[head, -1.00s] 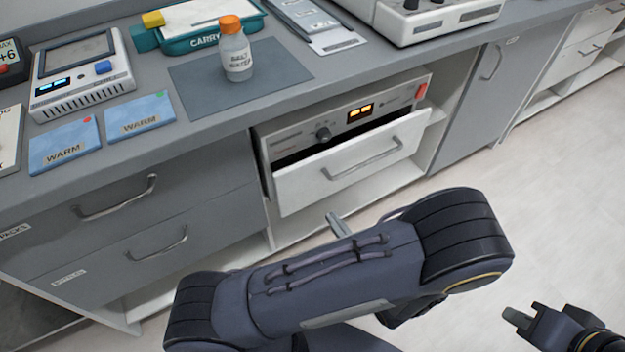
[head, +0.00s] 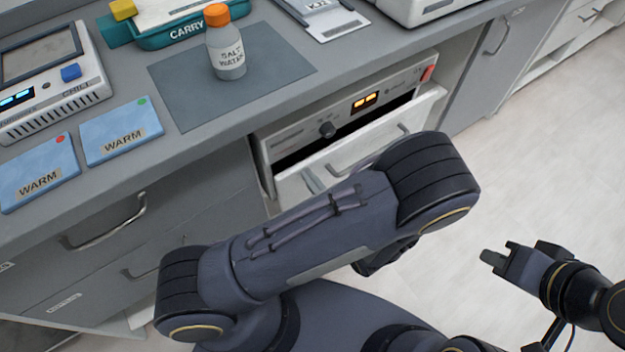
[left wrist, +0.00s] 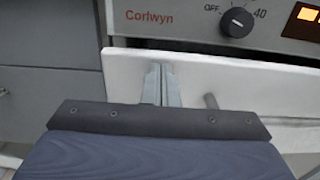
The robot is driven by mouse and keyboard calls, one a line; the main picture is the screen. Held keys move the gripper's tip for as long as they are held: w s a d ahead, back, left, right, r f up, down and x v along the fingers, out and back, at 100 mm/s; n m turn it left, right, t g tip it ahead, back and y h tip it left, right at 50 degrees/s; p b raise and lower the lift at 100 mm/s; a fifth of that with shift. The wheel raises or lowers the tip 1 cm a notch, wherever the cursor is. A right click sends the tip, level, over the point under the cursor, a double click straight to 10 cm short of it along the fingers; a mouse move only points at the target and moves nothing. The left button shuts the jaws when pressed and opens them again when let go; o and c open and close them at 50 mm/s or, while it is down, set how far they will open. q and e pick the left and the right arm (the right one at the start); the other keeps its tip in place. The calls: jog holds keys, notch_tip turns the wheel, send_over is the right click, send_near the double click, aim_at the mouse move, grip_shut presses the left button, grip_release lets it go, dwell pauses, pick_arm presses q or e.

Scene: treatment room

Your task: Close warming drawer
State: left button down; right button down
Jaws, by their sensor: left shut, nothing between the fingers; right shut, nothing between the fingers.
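The warming drawer's white front (head: 292,187) stands slightly out under its control panel (head: 330,127), with a dark gap along its top. It also shows in the left wrist view (left wrist: 125,72). Its bar handle (head: 370,150) is partly hidden by my left arm; one handle end (left wrist: 210,101) shows in the left wrist view. My left gripper (head: 312,181) is shut and empty, its fingertips (left wrist: 160,70) at the drawer front, left of the handle end. I cannot tell whether they touch. My right gripper (head: 497,256) is shut and empty, out over the floor at the right.
The grey counter above holds a bottle (head: 226,48) on a dark mat (head: 180,85), two blue warm packs (head: 120,131) and a device (head: 50,75). Grey drawers (head: 190,205) with handles are to the left, a grey cabinet door (head: 490,60) to the right. The floor at right is clear.

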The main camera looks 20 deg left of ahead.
aim_at(299, 164)
pick_arm(q)
jog(key=shift+a, duration=0.1)
jog(key=x, duration=0.4)
jog(key=shift+w+a, duration=0.25)
jog(key=shift+a, duration=0.05)
jog(key=shift+r, duration=0.15)
